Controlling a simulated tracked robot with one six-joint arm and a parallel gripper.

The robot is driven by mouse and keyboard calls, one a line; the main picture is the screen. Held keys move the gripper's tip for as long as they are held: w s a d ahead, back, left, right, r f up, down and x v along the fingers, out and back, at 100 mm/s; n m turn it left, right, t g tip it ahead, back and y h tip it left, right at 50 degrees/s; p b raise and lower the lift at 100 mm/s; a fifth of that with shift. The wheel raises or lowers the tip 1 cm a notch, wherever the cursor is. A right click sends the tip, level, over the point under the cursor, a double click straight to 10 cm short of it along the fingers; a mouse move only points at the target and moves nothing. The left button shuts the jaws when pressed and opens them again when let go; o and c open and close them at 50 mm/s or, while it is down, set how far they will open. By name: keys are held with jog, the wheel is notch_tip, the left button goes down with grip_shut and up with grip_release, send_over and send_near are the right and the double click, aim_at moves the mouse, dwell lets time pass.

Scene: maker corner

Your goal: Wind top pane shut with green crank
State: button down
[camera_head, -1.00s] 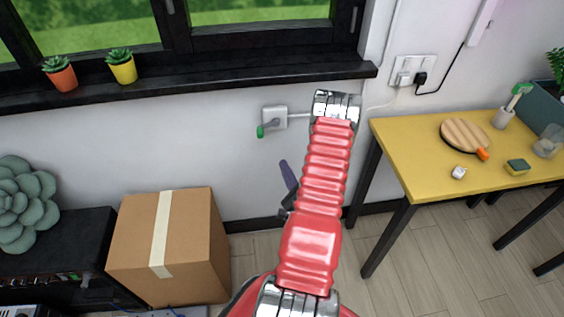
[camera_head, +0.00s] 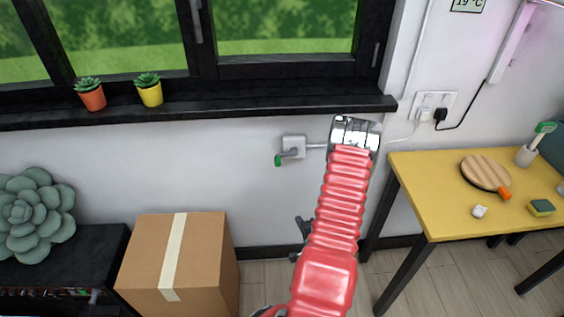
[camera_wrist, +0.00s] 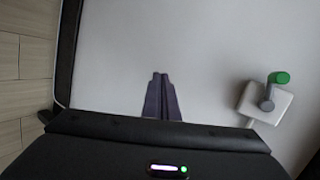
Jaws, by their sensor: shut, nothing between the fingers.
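The green crank has a green knob (camera_head: 278,160) on a grey arm, fixed to a pale wall box (camera_head: 293,146) below the window sill. In the wrist view the green knob (camera_wrist: 280,77) and its white box (camera_wrist: 262,105) are at the right, with the knob pointing towards the camera. My gripper (camera_wrist: 162,76) is shut and empty, its dark purple fingers left of the crank and apart from it. In the head view the fingers are mostly hidden by my red arm. The window (camera_head: 290,30) shows only its lower part, so whether the top pane is open cannot be told.
The black sill (camera_head: 220,108) holds an orange pot (camera_head: 92,98) and a yellow pot (camera_head: 150,95). A cardboard box (camera_head: 205,255) stands on the floor below the crank, to the left. A yellow table (camera_head: 435,195) is at the right. The wall around the crank is bare.

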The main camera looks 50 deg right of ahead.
jog(key=s+a+r+n+g+y, duration=0.1)
jog(key=a+r+n+g+y, duration=0.1)
jog(key=a+r+n, duration=1)
jog(key=a+r+n+g+y, duration=0.2)
jog(key=a+r+n+y, duration=0.3)
jog(key=a+r, duration=2.6)
jog(key=r+n, duration=0.1)
jog(key=n, duration=0.6)
jog(key=shift+s+a+r+g, duration=0.15)
jog(key=shift+s+r+g, duration=0.15)
jog(key=shift+s+g, duration=0.1)
